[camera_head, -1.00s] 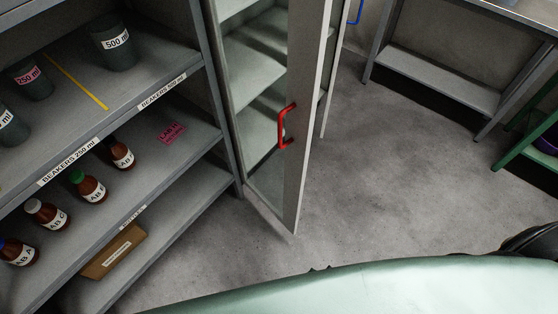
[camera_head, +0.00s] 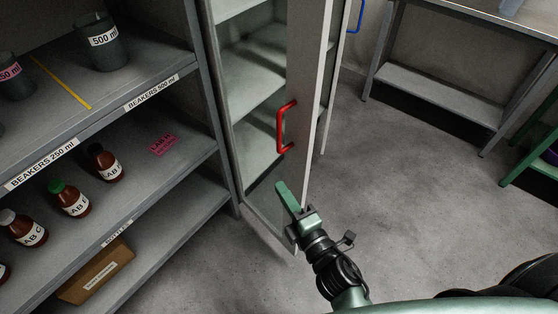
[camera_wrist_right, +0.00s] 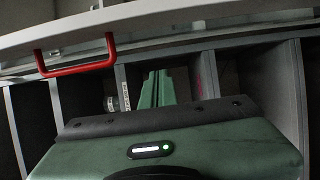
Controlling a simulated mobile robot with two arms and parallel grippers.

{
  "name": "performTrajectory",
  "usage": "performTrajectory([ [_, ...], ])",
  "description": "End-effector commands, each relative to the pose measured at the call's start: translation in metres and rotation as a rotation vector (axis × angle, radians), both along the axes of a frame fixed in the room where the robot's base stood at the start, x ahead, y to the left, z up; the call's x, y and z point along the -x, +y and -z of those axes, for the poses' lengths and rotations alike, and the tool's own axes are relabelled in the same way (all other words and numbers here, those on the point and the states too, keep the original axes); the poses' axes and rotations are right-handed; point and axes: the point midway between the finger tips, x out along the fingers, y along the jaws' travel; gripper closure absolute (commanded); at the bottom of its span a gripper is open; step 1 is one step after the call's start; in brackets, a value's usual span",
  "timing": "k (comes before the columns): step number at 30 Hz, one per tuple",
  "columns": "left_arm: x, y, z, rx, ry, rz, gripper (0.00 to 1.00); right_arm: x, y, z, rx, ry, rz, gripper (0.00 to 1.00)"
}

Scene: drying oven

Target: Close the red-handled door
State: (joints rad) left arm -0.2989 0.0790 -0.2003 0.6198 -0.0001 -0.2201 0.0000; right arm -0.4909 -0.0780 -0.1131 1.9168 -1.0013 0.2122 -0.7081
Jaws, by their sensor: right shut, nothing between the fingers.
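The red-handled door (camera_head: 311,120) is a tall, pale-framed door standing open, swung out from the glass-fronted cabinet with shelves. Its red handle (camera_head: 281,128) is a vertical bar on the door's left-facing side. The handle also shows at the upper left of the right wrist view (camera_wrist_right: 75,71). My right gripper (camera_head: 279,185) has green fingers, shut and empty. It appears below the handle in the head view, overlapping the door's lower part. In the wrist view its fingers (camera_wrist_right: 157,75) lie right of the handle, apart from it. My left gripper is not in view.
A grey shelf rack (camera_head: 150,180) with labelled bottles and beakers stands close on the left. A blue handle (camera_head: 355,14) shows behind the door. A metal table (camera_head: 440,85) and green frame (camera_head: 530,140) are at right. Floor (camera_head: 410,200) between is clear.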

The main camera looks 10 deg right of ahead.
Motion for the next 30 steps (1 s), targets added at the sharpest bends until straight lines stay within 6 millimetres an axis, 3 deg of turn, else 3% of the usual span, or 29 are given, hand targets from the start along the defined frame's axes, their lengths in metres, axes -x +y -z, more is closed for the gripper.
performTrajectory([
  [13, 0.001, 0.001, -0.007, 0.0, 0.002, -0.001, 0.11, -0.089, 0.019, -0.002, -0.001, 0.0, 0.001, 1.0],
  [19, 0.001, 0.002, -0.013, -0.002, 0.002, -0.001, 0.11, -0.099, -0.007, -0.001, -0.001, 0.001, 0.0, 1.0],
  [30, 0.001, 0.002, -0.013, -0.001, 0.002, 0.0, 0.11, -0.103, -0.015, 0.0, -0.005, 0.002, 0.0, 1.0],
])
